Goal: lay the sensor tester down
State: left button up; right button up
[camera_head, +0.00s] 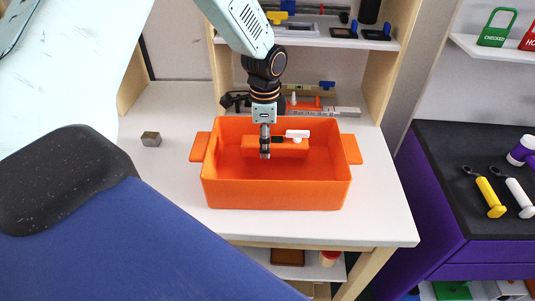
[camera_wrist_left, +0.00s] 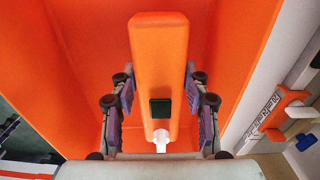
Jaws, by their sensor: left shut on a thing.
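The sensor tester (camera_head: 290,148) is an orange bar with a small dark screen and a white part near one end. It is inside the orange bin (camera_head: 277,195), lying lengthwise across the view. My left gripper (camera_head: 265,152) reaches straight down into the bin at the tester. In the left wrist view the tester (camera_wrist_left: 160,55) lies between the two fingers of my left gripper (camera_wrist_left: 160,85), which is shut on it. Whether the tester touches the bin floor cannot be told. My right gripper is not in view.
The bin stands on a white table (camera_head: 180,190) with clear room left and right. Shelves with tools rise behind. A dark-topped purple cabinet (camera_head: 440,210) with yellow and white handled tools is at the right.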

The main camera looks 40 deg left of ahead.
pick_arm(q)
jog(key=shift+w+d+f, duration=0.15)
jog(key=shift+d+f, duration=0.1)
jog(key=shift+f, duration=0.05)
jog(key=shift+d+f, duration=0.1)
jog(key=shift+f, duration=0.25)
jog(key=f, duration=0.1)
jog(key=a+f, duration=0.1)
jog(key=shift+s+f, duration=0.2)
jog(key=shift+f, duration=0.2)
jog(key=shift+w+d, duration=0.1)
jog(key=shift+w, duration=0.05)
jog(key=shift+w+d+f, duration=0.1)
jog(key=shift+d+f, duration=0.05)
jog(key=shift+d, duration=0.15)
jog(key=o, duration=1.4)
jog(key=shift+s+a, duration=0.2)
jog(key=shift+a, duration=0.15)
jog(key=shift+w+d, duration=0.2)
jog(key=shift+d, duration=0.05)
jog(key=shift+r, duration=0.4)
notch_tip(320, 180, up, 10)
jog(key=shift+r, duration=0.2)
jog(key=shift+s+a+r, duration=0.15)
jog(key=shift+r, duration=0.45)
